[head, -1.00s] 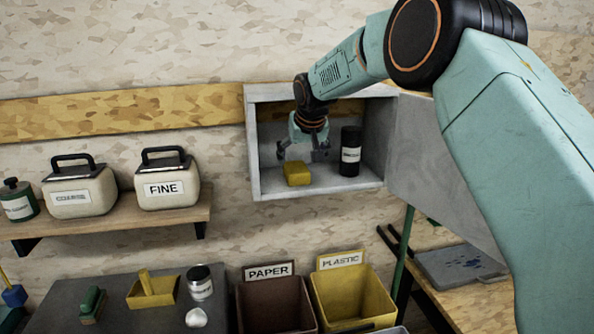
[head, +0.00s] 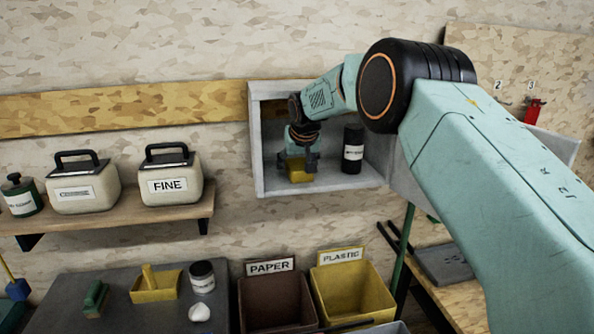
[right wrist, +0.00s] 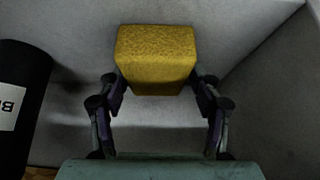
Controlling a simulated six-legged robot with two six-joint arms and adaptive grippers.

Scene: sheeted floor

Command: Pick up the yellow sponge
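The yellow sponge (head: 300,176) lies on the floor of the open grey wall cabinet (head: 256,150). In the right wrist view the sponge (right wrist: 155,58) is a plain yellow block at the top centre. My right gripper (head: 298,166) is inside the cabinet, pointing down at the sponge and covering part of it. In the right wrist view its fingers (right wrist: 160,85) are spread, with the tips near the sponge's two sides. Whether the tips touch it I cannot tell. My left gripper is not in view.
A black labelled canister (head: 352,150) stands in the cabinet close to the right of my gripper; it also shows in the wrist view (right wrist: 22,100). The cabinet walls are close around. A shelf (head: 130,215) with white boxes is left; paper and plastic bins stand below.

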